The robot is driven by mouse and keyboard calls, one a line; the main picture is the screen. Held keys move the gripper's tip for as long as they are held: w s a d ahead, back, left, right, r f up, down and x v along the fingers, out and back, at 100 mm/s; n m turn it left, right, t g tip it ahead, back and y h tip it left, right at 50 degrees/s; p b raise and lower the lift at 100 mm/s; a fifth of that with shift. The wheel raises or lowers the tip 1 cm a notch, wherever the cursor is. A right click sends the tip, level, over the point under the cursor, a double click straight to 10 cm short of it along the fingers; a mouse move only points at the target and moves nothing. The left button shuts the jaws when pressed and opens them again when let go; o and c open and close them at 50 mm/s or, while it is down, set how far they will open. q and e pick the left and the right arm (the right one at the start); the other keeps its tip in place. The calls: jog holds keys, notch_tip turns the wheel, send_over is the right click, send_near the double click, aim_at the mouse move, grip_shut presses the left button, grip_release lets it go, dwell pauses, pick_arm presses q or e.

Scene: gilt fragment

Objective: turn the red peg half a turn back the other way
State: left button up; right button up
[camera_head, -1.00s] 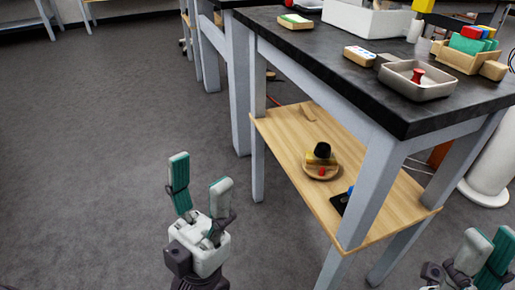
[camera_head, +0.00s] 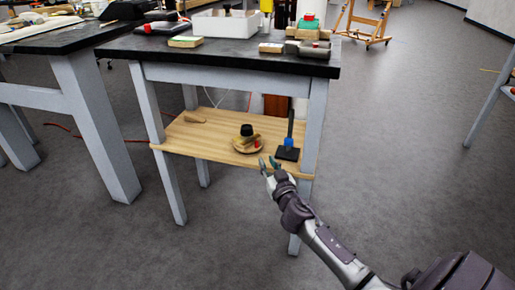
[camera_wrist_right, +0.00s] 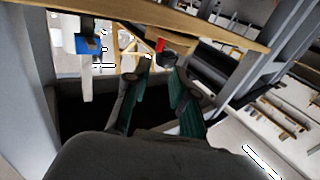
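A small red peg (camera_head: 258,143) stands at the right side of a round wooden base (camera_head: 240,149) with a black knob (camera_head: 246,130), on the table's lower wooden shelf. My right gripper (camera_head: 268,162) is just in front of the shelf's front edge, below and right of the base, and apart from the peg. In the right wrist view its green-padded fingers (camera_wrist_right: 160,82) are spread with nothing between them. A red piece (camera_wrist_right: 160,45), apparently the peg, shows just beyond the fingertips, partly hidden by the shelf edge. My left gripper is out of view.
A black stand with a blue part (camera_head: 288,142) is close on the right of the base. The shelf's front edge (camera_head: 210,158) and the table's right front leg (camera_head: 308,200) are near my right arm. The dark tabletop (camera_head: 230,62) lies above. The shelf's left part is mostly clear.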

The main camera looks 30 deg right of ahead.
aim_at(257, 144)
jog(key=b+x, duration=0.2)
jog(key=x, duration=0.7)
jog(key=shift+w+d+f, duration=0.1)
jog(key=shift+w+d, duration=0.05)
jog(key=shift+w, duration=0.2)
jog(key=shift+c, duration=0.4)
grip_shut()
